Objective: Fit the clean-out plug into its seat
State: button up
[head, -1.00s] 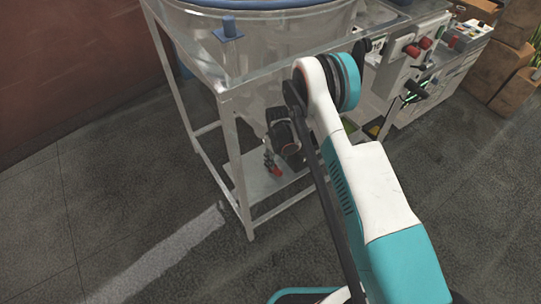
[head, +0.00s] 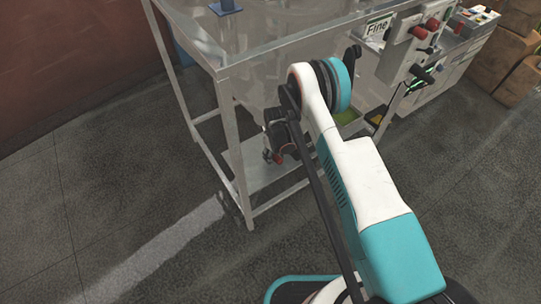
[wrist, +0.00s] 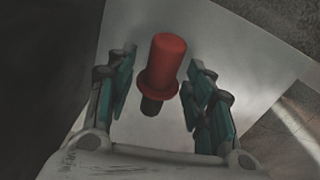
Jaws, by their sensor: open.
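The clean-out plug (wrist: 167,58) has a red cap and flange with a short dark stem, and shows in the wrist view over a grey metal surface. My gripper (wrist: 163,68) is open, with teal-padded fingers on either side of the plug. A gap shows between each finger and the plug, so it is not gripped. In the head view my gripper (head: 268,156) is low inside the metal stand, near its lower shelf, mostly hidden behind my wrist. The plug cannot be clearly made out there. I cannot identify the plug's seat in either view.
The metal stand (head: 232,150) has legs and a top frame close around my arm. Its lower shelf (head: 262,182) is under my gripper. A panel with red knobs (head: 420,33) stands at right. Open floor lies at left.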

jog(key=c, duration=1)
jog(key=shift+r, duration=0.2)
